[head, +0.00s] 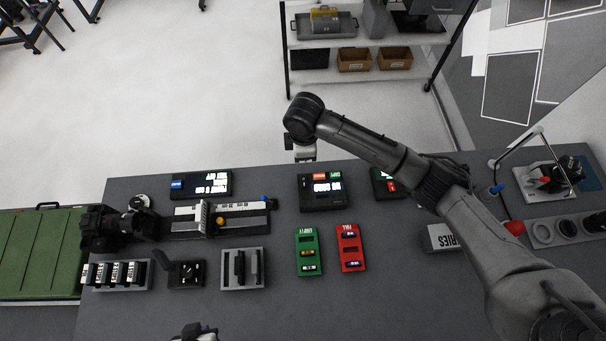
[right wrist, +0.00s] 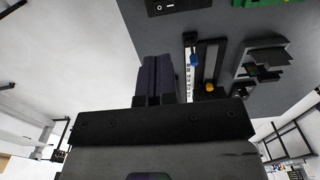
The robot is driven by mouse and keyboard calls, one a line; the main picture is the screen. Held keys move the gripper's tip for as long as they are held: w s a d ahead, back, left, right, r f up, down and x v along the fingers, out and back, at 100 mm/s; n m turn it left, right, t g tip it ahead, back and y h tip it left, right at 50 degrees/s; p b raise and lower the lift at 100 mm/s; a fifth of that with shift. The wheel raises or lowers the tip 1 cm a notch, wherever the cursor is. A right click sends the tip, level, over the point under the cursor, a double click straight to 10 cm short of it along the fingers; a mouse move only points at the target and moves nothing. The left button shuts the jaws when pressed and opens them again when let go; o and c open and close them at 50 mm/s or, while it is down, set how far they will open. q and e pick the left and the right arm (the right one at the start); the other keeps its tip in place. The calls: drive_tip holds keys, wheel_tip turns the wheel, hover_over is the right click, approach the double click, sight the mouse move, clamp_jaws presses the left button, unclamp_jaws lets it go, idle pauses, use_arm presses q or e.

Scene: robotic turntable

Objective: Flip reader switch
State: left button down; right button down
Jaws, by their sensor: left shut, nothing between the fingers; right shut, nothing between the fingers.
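A black box with a lit display and red and green labels (head: 320,190) stands at the back middle of the desk. In the right wrist view, a dark box (right wrist: 178,4) at the top edge shows a rocker switch with a dash and a circle; it looks like the same box's back. I cannot read a reader label. My right gripper (right wrist: 155,62) is shut and empty, its fingers pointing toward that box with a gap. In the head view its arm hides most of it. My left gripper (head: 197,333) is only partly visible at the bottom edge, empty, apart from the devices.
A green box (head: 308,252) and a red box (head: 350,248) stand in front. A slide rail with a yellow ball (head: 220,221) lies left. Another display box (head: 200,185) sits behind it. A wire frame stand (head: 535,175) is at right.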

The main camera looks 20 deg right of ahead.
sight(304, 179)
use_arm(q)
drive_tip(key=shift+f, duration=0.2)
use_arm(e)
wheel_tip(304, 179, down, 14)
idle(0.5)
